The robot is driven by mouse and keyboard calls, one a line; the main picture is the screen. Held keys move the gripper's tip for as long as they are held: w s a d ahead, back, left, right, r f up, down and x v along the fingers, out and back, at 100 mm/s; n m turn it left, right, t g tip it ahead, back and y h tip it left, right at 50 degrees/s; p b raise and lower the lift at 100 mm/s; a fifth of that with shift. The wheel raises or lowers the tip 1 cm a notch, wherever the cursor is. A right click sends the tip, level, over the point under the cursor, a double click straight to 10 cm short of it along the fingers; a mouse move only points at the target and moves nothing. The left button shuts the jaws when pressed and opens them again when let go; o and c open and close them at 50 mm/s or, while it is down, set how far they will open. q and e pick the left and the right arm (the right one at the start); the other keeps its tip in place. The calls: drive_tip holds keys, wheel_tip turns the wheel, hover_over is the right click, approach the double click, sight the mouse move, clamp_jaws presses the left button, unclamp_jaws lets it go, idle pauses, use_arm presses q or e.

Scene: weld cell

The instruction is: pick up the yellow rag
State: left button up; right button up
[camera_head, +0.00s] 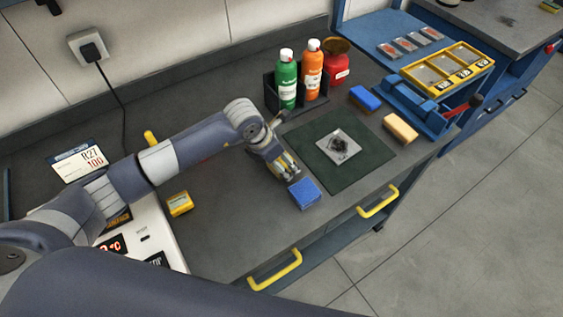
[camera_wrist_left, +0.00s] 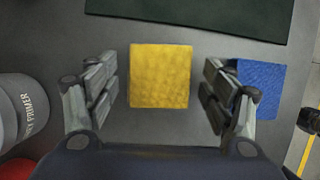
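The yellow rag (camera_wrist_left: 160,76) is a flat, roughly square cloth on the grey bench top, in the middle of the left wrist view. My left gripper (camera_head: 284,172) is open above it, pointing down. In the left wrist view its two fingers stand on either side of the rag with a gap on each side, not touching it. In the head view the gripper hides most of the rag; only a bit of yellow shows between the fingers. My right gripper is not in view.
A blue rag (camera_head: 304,193) lies close beside the right finger. A dark green mat (camera_head: 365,172) bears a metal plate (camera_head: 338,146). Bottles (camera_head: 286,80) stand in a dark holder behind the gripper. A yellow box (camera_head: 180,203) lies left. Bench front is clear.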

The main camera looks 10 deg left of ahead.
use_arm(q)
drive_tip(key=c, duration=0.4)
drive_tip(key=shift+c, duration=0.5)
drive_tip(key=shift+w+r+b, duration=0.1)
drive_tip(key=shift+r+b, duration=0.35)
drive_tip(key=shift+r, duration=0.1)
drive_tip(key=shift+s+r+b, duration=0.25)
drive_tip(key=shift+r+b, duration=0.15)
drive_tip(key=shift+r, duration=0.15)
drive_tip(key=shift+s+r+b, duration=0.2)
drive_tip(key=shift+r+b, duration=0.2)
drive_tip(key=shift+r, duration=0.15)
drive_tip(key=s+b, duration=0.1)
drive_tip(key=s, duration=0.3)
drive_tip(key=s+d+r+b, duration=0.1)
drive_tip(key=s+b, duration=0.1)
drive_tip(key=s, duration=0.3)
drive_tip(key=s+b, duration=0.1)
drive_tip(key=s, duration=0.4)
drive_tip(key=shift+s+d+r, duration=0.1)
drive_tip(key=shift+d+r, duration=0.15)
drive_tip(key=shift+d, duration=0.1)
drive_tip(key=shift+s+r+b, duration=0.1)
drive_tip(key=shift+s+b, duration=0.2)
drive_tip(key=shift+s, duration=0.2)
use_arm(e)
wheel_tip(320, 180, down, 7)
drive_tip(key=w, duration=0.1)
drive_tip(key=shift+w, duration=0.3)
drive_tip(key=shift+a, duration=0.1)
